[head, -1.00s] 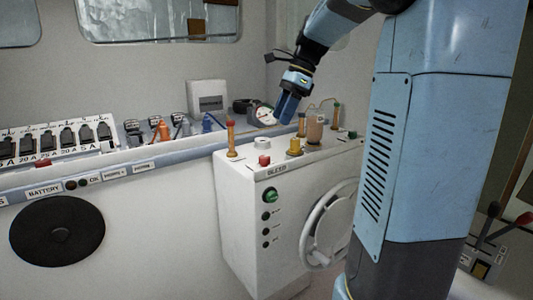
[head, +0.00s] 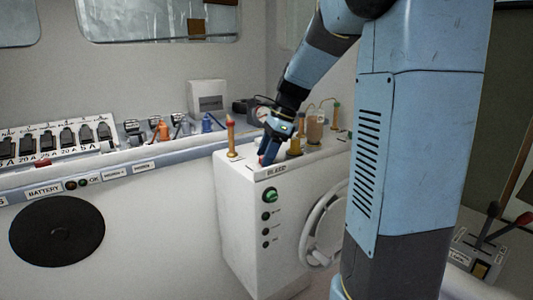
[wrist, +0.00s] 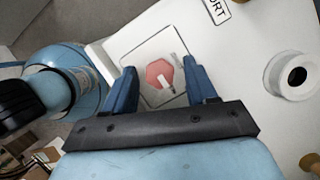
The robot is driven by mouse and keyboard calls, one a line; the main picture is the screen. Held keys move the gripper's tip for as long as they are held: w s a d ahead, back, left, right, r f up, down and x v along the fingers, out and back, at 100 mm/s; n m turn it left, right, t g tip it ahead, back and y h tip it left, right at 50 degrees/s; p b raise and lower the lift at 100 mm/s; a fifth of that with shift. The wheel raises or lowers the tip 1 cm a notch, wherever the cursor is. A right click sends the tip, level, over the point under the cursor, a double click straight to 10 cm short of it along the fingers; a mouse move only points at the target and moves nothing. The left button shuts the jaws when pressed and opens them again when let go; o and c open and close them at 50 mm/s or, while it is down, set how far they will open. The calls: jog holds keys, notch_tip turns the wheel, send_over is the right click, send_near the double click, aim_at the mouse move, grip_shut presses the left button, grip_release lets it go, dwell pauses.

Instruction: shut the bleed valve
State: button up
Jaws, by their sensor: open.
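The bleed valve appears as a small red octagonal knob (wrist: 160,74) with a pale bar on it, set on a square plate on the white console top. In the wrist view the knob lies ahead of and between the two blue fingers of my gripper (wrist: 163,85), which are open. I cannot tell whether they touch it. In the head view my gripper (head: 265,158) points down at the console's front edge, just above the BLEED label (head: 274,173), and hides most of the knob.
The white console (head: 243,205) carries an orange-topped post (head: 231,136), a yellow fitting (head: 294,148) and a glass jar (head: 315,130) close to my gripper. A white ring (wrist: 293,77) stands to the right in the wrist view. A handwheel (head: 324,225) is on the console's side.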

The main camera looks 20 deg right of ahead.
jog(key=c, duration=1.1)
jog(key=shift+o, duration=0.2)
jog(key=shift+n, duration=0.3)
jog(key=n+g, duration=0.1)
jog(key=n, duration=0.3)
jog(key=shift+w+g, duration=0.15)
jog(key=shift+g, duration=0.25)
jog(key=n, duration=0.2)
jog(key=n+g+h, duration=0.1)
jog(key=n, duration=0.2)
jog(key=shift+w+g, duration=0.1)
jog(key=shift+g, duration=0.2)
jog(key=n, duration=0.2)
jog(key=n+g+h, duration=0.1)
jog(key=n, duration=0.1)
jog(key=shift+w+a+h, duration=0.1)
jog(key=shift+a+h, duration=0.05)
jog(key=shift+h, duration=0.15)
jog(key=shift+a+n+g+h, duration=0.1)
jog(key=shift+n+g+h, duration=0.4)
jog(key=shift+n, duration=1.6)
